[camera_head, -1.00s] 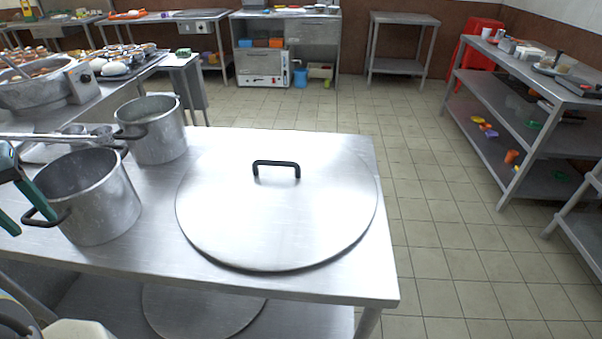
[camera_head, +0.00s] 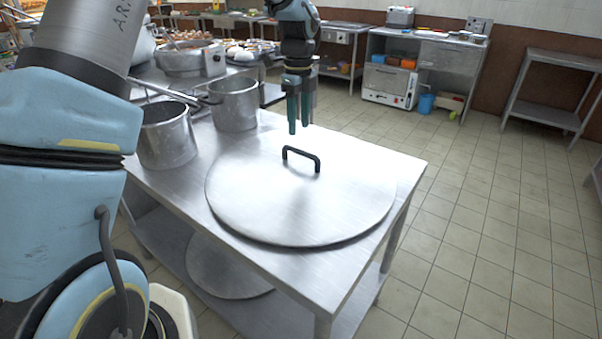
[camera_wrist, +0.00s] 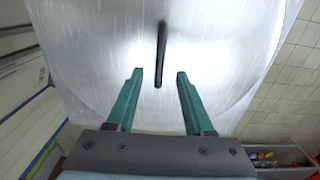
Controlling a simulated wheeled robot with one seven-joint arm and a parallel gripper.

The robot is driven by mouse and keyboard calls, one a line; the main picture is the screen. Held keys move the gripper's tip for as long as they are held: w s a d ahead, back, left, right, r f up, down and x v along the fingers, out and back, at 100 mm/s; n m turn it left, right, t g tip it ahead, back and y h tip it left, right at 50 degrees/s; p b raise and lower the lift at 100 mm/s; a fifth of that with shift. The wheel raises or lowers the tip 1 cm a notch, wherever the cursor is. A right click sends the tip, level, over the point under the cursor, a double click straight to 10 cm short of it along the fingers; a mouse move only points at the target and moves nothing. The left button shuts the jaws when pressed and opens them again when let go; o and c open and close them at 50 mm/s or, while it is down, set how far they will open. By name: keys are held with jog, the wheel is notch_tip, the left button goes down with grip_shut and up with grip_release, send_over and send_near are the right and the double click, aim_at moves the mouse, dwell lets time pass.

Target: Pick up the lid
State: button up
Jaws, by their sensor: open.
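The lid (camera_head: 265,200) is a large round steel disc lying flat on the steel table, with a black bar handle (camera_head: 301,154) standing up from it. My gripper (camera_head: 298,128) points down above the lid, close to the handle and slightly to its far side in the head view. In the wrist view, the green fingers of my gripper (camera_wrist: 158,75) are spread apart and empty. The handle (camera_wrist: 161,52) lies roughly in line with the gap between them, its near end close to the fingertips. The lid (camera_wrist: 100,50) fills most of that view. No contact shows.
Two steel pots (camera_head: 167,145) (camera_head: 236,104) stand at the table's left side, with a long metal handle or ladle across them. Another round disc (camera_head: 225,268) lies on the lower shelf. The tiled floor (camera_head: 470,190) to the right is clear.

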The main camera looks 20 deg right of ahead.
aim_at(301, 154)
notch_tip(301, 154, down, 4)
jog(key=shift+f+p, duration=0.1)
jog(key=shift+p, duration=0.25)
jog(key=shift+s+d+f+p, duration=0.1)
jog(key=shift+f+p, duration=0.45)
jog(key=shift+f, duration=0.8)
jog(key=shift+s+d+f+p, duration=0.1)
jog(key=shift+f+p, duration=0.4)
jog(key=shift+f, duration=0.8)
jog(key=shift+f, duration=0.25)
grip_shut()
jog(key=shift+r, duration=0.1)
